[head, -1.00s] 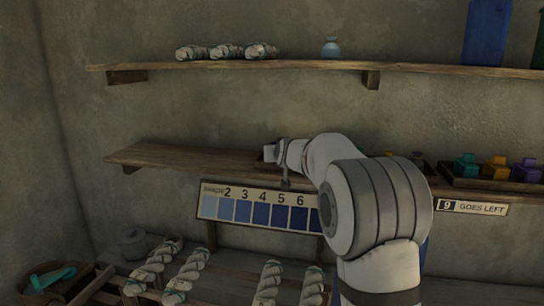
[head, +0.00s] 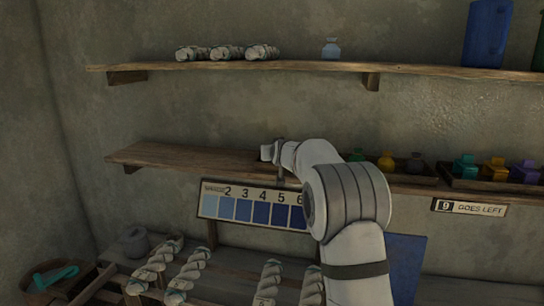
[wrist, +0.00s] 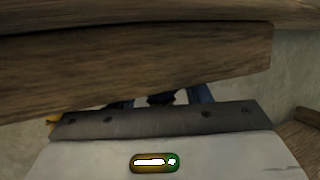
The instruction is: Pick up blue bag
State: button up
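No blue bag shows clearly in the head view; the shelf part behind my arm is hidden. In the wrist view a small dark, bluish shape (wrist: 161,98) shows between two blue-grey upright pieces, mostly covered by a wooden board and my gripper's plate. I cannot tell whether it is the blue bag. My gripper (head: 272,152) is at the middle shelf (head: 180,157), left of the visible bags. Its fingertips are not clear in either view, so its opening and any hold cannot be told.
Green, yellow (head: 386,161) and dark grey (head: 415,163) bags sit in a tray right of my arm. Another tray holds teal (head: 465,166), orange and purple pieces. A shade card (head: 242,207) hangs below the shelf. The shelf's left part is bare.

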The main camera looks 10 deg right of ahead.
jog(key=c, duration=0.5)
jog(key=shift+o, duration=0.2)
jog(key=shift+r, duration=0.1)
